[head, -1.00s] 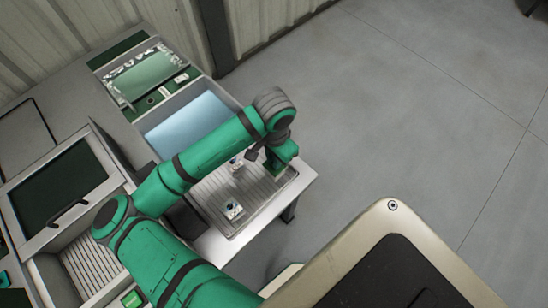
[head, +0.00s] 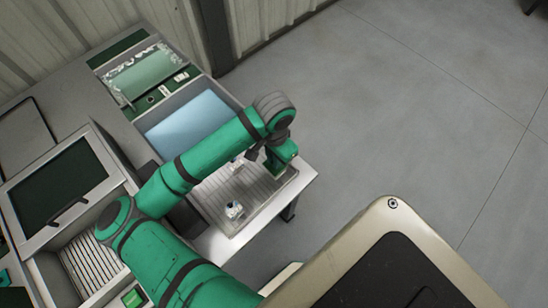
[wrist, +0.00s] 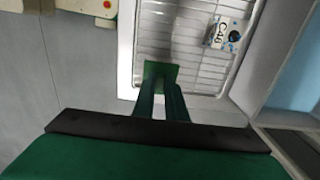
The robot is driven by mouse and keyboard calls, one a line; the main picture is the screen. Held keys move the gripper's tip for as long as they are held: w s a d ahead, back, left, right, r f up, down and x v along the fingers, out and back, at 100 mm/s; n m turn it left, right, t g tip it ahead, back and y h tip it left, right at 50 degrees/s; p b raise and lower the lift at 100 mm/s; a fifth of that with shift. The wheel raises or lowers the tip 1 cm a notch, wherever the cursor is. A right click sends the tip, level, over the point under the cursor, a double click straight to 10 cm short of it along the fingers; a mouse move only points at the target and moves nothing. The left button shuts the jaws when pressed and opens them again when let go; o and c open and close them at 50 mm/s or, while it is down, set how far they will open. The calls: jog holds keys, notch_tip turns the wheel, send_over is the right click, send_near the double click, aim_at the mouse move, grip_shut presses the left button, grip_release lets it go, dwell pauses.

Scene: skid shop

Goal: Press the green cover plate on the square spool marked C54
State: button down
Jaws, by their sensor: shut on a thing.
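My gripper (wrist: 160,88) is shut on a small green plate (wrist: 160,69), which shows at its fingertips in the wrist view. In the head view my gripper (head: 281,166) is over the right end of the ribbed tray (head: 211,199); the plate cannot be made out there. A white square spool (wrist: 226,35) with a blue-and-black spot and a label that seems to begin C4 lies on the tray, ahead and right of my gripper. In the head view one white spool (head: 234,210) sits near the tray's front, another white piece (head: 236,164) farther back, partly behind my arm. No C54 label is legible.
A grey bin with a light blue floor (head: 185,121) adjoins the tray at the back. A hinged dark-windowed lid (head: 60,184) stands left. The bench's white edge (head: 301,184) is close to my gripper, with open floor (head: 420,110) beyond.

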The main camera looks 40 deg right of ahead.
jog(key=shift+f, duration=0.15)
jog(key=c, duration=1.7)
grip_release()
jog(key=shift+o, duration=0.6)
jog(key=shift+o, duration=1.4)
jog(key=shift+r, duration=4)
